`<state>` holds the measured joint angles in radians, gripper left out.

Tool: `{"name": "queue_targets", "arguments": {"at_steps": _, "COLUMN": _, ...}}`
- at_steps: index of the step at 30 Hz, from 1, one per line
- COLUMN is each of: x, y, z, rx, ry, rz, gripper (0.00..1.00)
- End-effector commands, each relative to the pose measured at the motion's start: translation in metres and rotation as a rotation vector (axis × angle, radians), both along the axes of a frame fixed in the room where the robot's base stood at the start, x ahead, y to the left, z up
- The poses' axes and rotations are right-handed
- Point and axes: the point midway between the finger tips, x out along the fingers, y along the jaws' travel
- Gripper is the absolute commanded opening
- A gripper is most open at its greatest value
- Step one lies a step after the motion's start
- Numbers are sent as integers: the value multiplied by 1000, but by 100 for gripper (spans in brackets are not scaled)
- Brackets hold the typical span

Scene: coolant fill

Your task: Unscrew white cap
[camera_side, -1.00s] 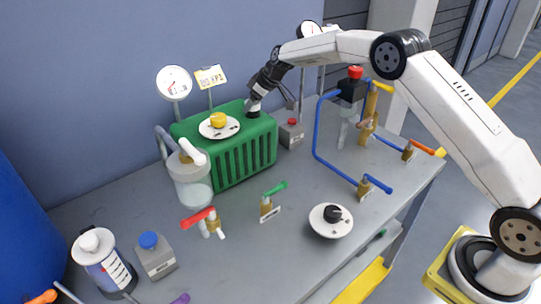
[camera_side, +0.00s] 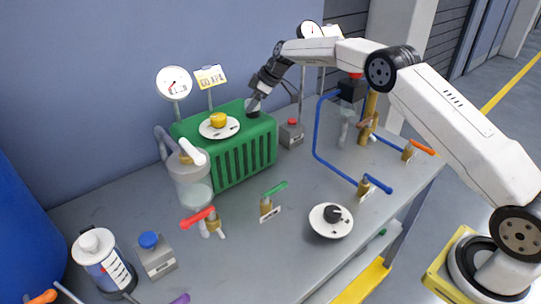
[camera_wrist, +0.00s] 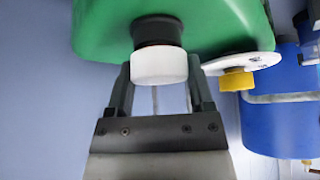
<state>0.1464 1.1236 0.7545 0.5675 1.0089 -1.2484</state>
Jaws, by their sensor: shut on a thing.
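The white cap (camera_wrist: 160,66) sits on a dark neck (camera_wrist: 157,31) on the green radiator tank (camera_wrist: 92,30) in the wrist view. My gripper (camera_wrist: 160,85) is shut on the cap, with one finger on each side of it. In the side view my gripper (camera_side: 257,92) reaches down to the top right corner of the green tank (camera_side: 245,155). The cap is small and mostly covered by the fingers there. I cannot tell from these frames whether the cap has turned on the neck.
A yellow knob (camera_side: 218,120) on a white dial stands beside the cap. A gauge (camera_side: 174,81) and a yellow tag rise behind the tank. A grey box with a red button (camera_side: 292,134) and blue pipe (camera_side: 318,140) are to the right. Valves, a bottle and a black-knobbed dial (camera_side: 332,215) occupy the bench front.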

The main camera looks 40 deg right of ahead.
Motion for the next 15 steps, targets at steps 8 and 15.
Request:
{"name": "queue_targets", "arguments": {"at_steps": 8, "x": 0, "y": -2, "z": -1, "rx": -2, "ry": 2, "rz": 42, "gripper": 0}}
{"name": "queue_targets", "arguments": {"at_steps": 15, "x": 0, "y": -3, "z": 2, "rx": -3, "ry": 1, "rz": 41, "gripper": 0}}
